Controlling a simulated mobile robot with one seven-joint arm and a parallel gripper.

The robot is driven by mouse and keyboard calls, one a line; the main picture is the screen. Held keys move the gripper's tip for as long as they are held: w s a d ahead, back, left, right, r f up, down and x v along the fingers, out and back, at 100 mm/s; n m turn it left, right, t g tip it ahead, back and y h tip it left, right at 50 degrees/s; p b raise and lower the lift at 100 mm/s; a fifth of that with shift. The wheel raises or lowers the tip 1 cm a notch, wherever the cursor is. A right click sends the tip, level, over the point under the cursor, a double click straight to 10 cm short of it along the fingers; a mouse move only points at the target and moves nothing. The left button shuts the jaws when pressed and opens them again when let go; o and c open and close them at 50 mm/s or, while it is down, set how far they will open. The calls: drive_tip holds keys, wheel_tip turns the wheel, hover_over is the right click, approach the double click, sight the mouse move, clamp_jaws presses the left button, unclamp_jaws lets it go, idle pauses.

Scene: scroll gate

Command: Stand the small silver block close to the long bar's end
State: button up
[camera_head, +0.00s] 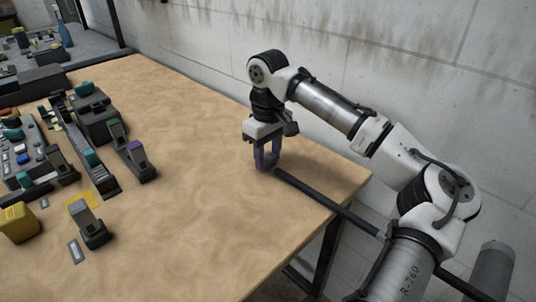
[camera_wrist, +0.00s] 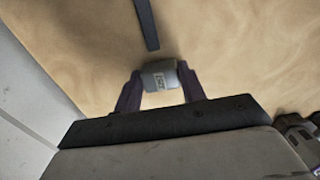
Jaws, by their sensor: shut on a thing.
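The small silver block (camera_wrist: 161,77) is between the two purple fingers of my gripper (camera_wrist: 160,88) in the wrist view, with a pale label on its face. In the head view my gripper (camera_head: 266,161) points down near the table's far right edge, and the block is mostly hidden between the fingers. The long dark bar (camera_head: 330,206) runs from just right of the fingertips out over the table's edge. Its end also shows just ahead of the block in the wrist view (camera_wrist: 147,25), with a small gap in the picture. I cannot tell whether the block touches the table.
The wooden table (camera_head: 210,215) is clear in the middle. Several dark devices with coloured tops (camera_head: 95,125), a yellow block (camera_head: 18,222) and a grey-and-black device (camera_head: 88,224) stand at the left. A concrete wall (camera_head: 400,60) rises behind the table.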

sight(268, 156)
drive_tip(key=shift+f, duration=0.25)
drive_tip(key=o, duration=1)
wheel_tip(268, 156, up, 12)
drive_tip(key=shift+p, duration=0.35)
drive_tip(key=shift+r, duration=0.1)
